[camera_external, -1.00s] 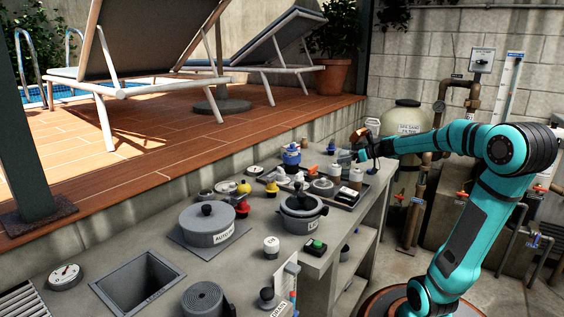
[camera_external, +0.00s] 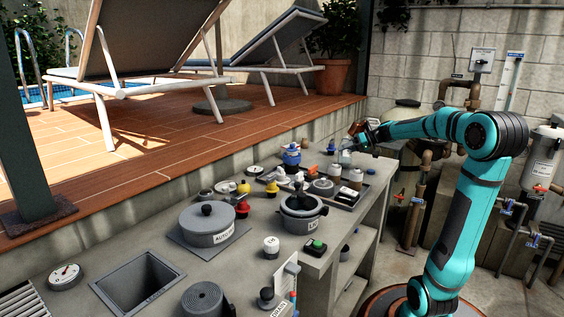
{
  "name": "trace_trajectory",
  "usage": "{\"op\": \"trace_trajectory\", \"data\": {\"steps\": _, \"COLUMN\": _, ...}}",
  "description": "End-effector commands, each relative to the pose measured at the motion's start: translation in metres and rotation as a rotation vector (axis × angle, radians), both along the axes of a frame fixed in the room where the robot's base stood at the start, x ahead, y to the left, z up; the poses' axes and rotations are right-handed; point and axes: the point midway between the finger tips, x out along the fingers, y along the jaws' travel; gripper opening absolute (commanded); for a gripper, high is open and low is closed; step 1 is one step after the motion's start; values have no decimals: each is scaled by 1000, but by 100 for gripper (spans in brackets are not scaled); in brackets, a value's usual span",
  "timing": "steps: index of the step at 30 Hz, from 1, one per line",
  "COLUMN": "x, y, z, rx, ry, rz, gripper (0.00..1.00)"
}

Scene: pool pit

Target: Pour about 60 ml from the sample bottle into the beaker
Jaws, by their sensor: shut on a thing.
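My gripper (camera_external: 361,134) is above the far right end of the counter, shut on a small reddish-brown thing that looks like the sample bottle (camera_external: 353,128). The bottle appears tilted, but it is too small to tell how far or whether liquid leaves it. A pale, clear vessel that looks like the beaker (camera_external: 346,157) stands just below and slightly left of the gripper. Its liquid level cannot be made out.
The counter's right edge (camera_external: 377,205) is close.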

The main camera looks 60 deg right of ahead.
Motion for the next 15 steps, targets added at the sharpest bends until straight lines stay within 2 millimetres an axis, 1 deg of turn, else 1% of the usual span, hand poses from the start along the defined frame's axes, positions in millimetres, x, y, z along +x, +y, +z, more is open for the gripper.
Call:
{"op": "trace_trajectory", "data": {"steps": 7, "x": 0, "y": 0, "z": -4, "rx": 146, "ry": 66, "rz": 0, "gripper": 24}}
{"op": "trace_trajectory", "data": {"steps": 14, "x": -2, "y": 4, "z": -24, "rx": 283, "ry": 128, "rz": 0, "gripper": 24}}
{"op": "trace_trajectory", "data": {"steps": 15, "x": -2, "y": 4, "z": -24, "rx": 305, "ry": 136, "rz": 0, "gripper": 24}}
